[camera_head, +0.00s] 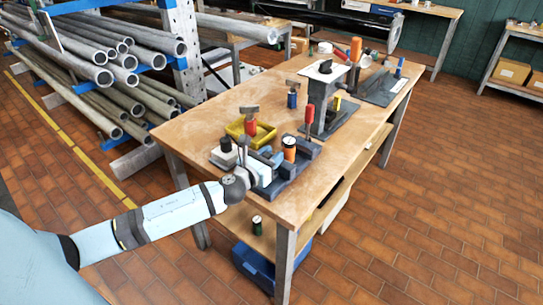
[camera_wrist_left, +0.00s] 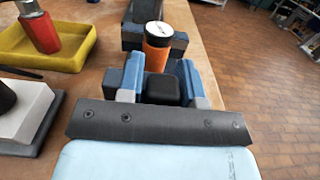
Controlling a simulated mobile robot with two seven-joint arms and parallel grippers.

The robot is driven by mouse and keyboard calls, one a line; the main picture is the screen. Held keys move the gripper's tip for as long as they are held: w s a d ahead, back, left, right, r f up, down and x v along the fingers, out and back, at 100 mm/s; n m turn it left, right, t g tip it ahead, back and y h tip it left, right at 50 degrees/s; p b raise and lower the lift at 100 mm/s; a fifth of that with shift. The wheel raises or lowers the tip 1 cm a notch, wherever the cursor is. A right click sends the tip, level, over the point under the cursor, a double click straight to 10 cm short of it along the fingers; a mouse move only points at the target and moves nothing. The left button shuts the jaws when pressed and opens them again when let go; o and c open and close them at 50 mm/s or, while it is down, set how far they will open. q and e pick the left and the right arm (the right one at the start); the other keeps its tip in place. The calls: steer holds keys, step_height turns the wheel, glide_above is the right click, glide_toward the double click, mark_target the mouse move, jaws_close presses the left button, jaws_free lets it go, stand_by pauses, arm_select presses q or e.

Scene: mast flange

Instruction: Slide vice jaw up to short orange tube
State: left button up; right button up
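A short orange tube (camera_head: 289,148) with a pale top stands upright in a blue-grey vice (camera_head: 298,172) at the near end of the workbench. In the left wrist view the tube (camera_wrist_left: 157,45) stands straight ahead, past a black block (camera_wrist_left: 161,88). My left gripper (camera_head: 262,166) is at the vice's near left side, just short of the tube. In the wrist view, blue and grey pieces stand apart on either side of the black block. I cannot tell whether the gripper grips it. The vice jaw is partly hidden by my gripper. My right gripper is out of view.
Left of the vice are a yellow tray (camera_head: 262,134) with a red-handled tool and a grey-white block (camera_head: 224,152). A grey stand (camera_head: 322,100) and a red-handled upright (camera_head: 309,118) stand behind it. Pipe racks fill the left. The bench's right front is clear.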

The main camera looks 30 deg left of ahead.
arm_select(q)
steer(key=c, duration=0.4)
steer(key=shift+w+r+p, duration=0.1)
steer(key=shift+w+p, duration=0.25)
steer(key=shift+w, duration=1)
steer(key=shift+w+d, duration=0.1)
steer(key=o, duration=0.8)
steer(key=shift+o, duration=0.2)
steer(key=s+a+b, duration=0.1)
steer(key=s, duration=1.3)
